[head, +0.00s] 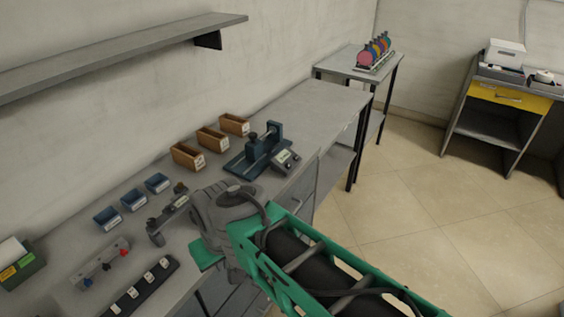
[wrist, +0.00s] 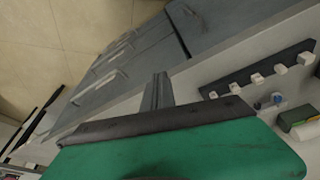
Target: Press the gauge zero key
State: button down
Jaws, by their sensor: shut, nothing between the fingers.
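A dark blue-grey gauge stand (head: 256,150) stands on the bench. At its right is a small readout box (head: 284,161) with a light face, near the bench's front edge. The zero key is too small to tell apart. My gripper (wrist: 157,92) shows in the wrist view as narrow grey fingers shut together, with nothing between them. In the head view its fingertips are hidden; my green hand is over the bench's front edge, nearer the camera than the gauge and apart from it. The gauge is not visible in the wrist view.
A dark rack (head: 139,288) with several white blanks lies on the near bench; the wrist view also shows it (wrist: 256,70). A grey fixture (head: 168,214) sits left of my wrist. Blue bins (head: 133,199) and brown bins (head: 188,157) line the wall. A shelf (head: 120,55) hangs above.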

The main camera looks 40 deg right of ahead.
jog(key=w+d+r+m+t+p, duration=0.2)
jog(key=w+d+r+m+p, duration=0.1)
jog(key=w+d+m, duration=0.5)
jog(key=m+t+h+p, duration=0.2)
jog(key=m+t+p, duration=0.3)
jog(key=m, duration=1.4)
send_near(288, 166)
jog(key=w+a+r, duration=0.4)
jog(key=a, duration=0.2)
jog(key=s+d+r+m+t+h, duration=0.1)
jog(key=s+d+m+t, duration=0.1)
jog(key=d+m, duration=0.5)
jog(key=shift+s+d+r+m+h, duration=0.2)
jog(key=shift+d+m+h, duration=0.2)
jog(key=shift+d, duration=0.65)
jog(key=shift+w+a+f+b, duration=0.2)
jog(key=shift+w+f+b, duration=0.4)
jog(key=shift+f+b, duration=0.55)
jog(key=shift+w+a+f+b, duration=0.25)
jog(key=shift+w+f+b, duration=0.4)
jog(key=shift+f, duration=0.85)
jog(key=shift+w+a+f+b, duration=0.2)
jog(key=shift+w+f+b, duration=0.3)
jog(key=shift+f+b, duration=0.7)
jog(key=shift+f, duration=0.2)
